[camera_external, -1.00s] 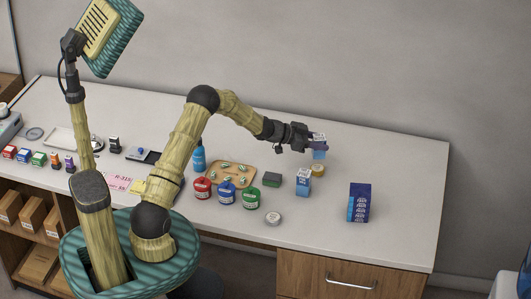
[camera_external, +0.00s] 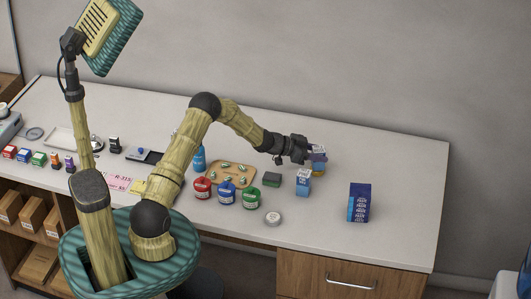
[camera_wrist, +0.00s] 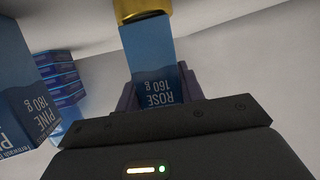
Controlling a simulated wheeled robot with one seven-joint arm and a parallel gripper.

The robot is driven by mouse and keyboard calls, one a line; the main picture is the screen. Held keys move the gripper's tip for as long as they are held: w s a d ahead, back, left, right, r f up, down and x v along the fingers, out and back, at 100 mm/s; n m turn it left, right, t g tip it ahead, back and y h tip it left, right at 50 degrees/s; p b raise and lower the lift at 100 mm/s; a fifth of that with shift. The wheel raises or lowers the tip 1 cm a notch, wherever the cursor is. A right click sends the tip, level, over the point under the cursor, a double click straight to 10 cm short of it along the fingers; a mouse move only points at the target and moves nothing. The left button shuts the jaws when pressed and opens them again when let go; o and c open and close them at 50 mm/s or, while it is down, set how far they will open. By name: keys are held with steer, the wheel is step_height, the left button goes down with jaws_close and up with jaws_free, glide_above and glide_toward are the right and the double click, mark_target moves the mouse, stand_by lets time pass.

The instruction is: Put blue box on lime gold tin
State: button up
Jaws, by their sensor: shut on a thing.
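My gripper (camera_external: 316,153) is shut on a small blue box (camera_external: 318,158) at the right of the counter. In the wrist view the blue box (camera_wrist: 153,60) stands between the fingers, its label reading "ROSE 160 g". The gold tin (camera_external: 318,173) is directly under the box and mostly hidden by it. In the wrist view the gold tin (camera_wrist: 140,8) shows at the far end of the box. The box looks upright and at or just above the tin's top; contact cannot be told for sure. The tin's label cannot be read.
A blue and white box (camera_external: 303,181) stands close in front of the tin; a "PINE 180 g" box (camera_wrist: 12,90) shows close by in the wrist view. A taller dark blue carton (camera_external: 359,203) stands further right.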

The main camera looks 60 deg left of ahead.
steer(key=shift+f, duration=0.1)
steer(key=o, duration=1.1)
steer(key=b+v, duration=0.1)
steer(key=v, duration=1.1)
steer(key=shift+b, duration=0.3)
